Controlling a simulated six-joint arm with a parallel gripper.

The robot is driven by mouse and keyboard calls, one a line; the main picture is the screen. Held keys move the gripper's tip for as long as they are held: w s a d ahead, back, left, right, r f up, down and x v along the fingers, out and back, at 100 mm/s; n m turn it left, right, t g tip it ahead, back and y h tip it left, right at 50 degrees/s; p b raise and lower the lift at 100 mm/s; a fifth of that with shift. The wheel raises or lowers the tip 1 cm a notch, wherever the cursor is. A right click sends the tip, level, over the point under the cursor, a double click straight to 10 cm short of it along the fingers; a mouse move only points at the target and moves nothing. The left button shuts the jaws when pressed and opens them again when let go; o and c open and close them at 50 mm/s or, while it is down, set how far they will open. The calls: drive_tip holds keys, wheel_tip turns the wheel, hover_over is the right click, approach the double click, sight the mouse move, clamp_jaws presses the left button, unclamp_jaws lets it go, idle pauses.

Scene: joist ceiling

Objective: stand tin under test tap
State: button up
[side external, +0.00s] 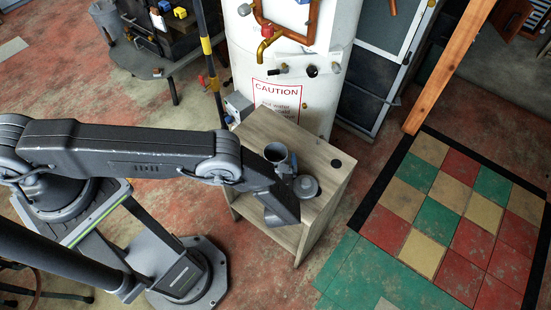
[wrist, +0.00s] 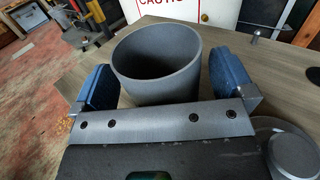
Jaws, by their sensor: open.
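The tin (side external: 277,153) is a grey open-topped cup standing upright on a small wooden cabinet (side external: 258,128). In the wrist view the tin (wrist: 158,62) sits ahead of my gripper (wrist: 162,82), between its two blue finger pads. A gap shows at the right pad; the left pad is close to the wall, and I cannot tell whether it touches. My gripper is open. The tin's lower part is hidden by the gripper body. A brass tap (side external: 265,44) with a red handle hangs from copper pipe on the white tank, above and behind the cabinet.
A grey lidded pot (side external: 306,187) stands right of the tin, close to my gripper; it also shows in the wrist view (wrist: 293,148). The white tank (side external: 320,110) with a caution sign rises behind the cabinet. A black-and-yellow post (side external: 207,48) stands left of it.

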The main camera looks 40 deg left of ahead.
drive_tip(key=shift+w+a, duration=0.35)
drive_tip(key=shift+w, duration=0.15)
drive_tip(key=c, duration=1.1)
